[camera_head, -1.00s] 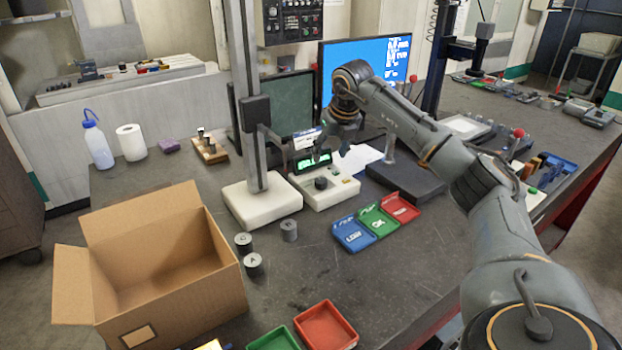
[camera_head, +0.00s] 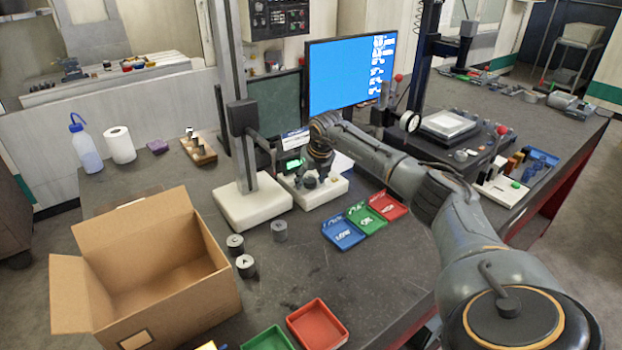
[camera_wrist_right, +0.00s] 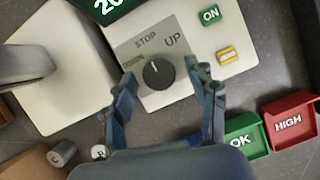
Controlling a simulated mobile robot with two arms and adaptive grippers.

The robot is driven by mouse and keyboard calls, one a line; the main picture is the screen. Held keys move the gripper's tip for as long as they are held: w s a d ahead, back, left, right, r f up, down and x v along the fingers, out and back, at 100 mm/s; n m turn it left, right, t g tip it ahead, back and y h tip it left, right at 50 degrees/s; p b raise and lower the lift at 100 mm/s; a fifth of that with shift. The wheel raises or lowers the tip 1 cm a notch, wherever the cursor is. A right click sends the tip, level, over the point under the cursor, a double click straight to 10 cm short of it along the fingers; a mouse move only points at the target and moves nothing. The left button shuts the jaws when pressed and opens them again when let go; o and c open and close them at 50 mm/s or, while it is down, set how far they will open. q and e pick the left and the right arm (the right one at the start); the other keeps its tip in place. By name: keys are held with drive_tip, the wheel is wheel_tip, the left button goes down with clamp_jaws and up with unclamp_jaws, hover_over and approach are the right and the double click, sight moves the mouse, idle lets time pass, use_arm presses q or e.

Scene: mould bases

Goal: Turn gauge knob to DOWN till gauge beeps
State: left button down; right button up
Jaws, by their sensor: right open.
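The white gauge box (camera_head: 325,191) stands on the bench beside the column stand, with a green lit display (camera_head: 294,163). Its round black knob (camera_wrist_right: 158,74) shows in the right wrist view, on a grey plate marked STOP and UP, with a blurred label at its left. The knob's white mark points up, towards STOP. My right gripper (camera_wrist_right: 162,80) is open, with one finger on each side of the knob; I cannot tell whether they touch it. In the head view the right gripper (camera_head: 319,168) is over the gauge and hides part of it. My left gripper is not in view.
An ON button (camera_wrist_right: 209,15) and a yellow button (camera_wrist_right: 227,54) sit right of the knob. Blue (camera_head: 343,232), green (camera_head: 366,218) and red (camera_head: 388,205) trays lie in front of the gauge. The column stand (camera_head: 252,207) rises at its left. An open cardboard box (camera_head: 190,310) stands front left.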

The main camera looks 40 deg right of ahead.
drive_tip(key=c, duration=1.2)
drive_tip(key=shift+o, duration=0.2)
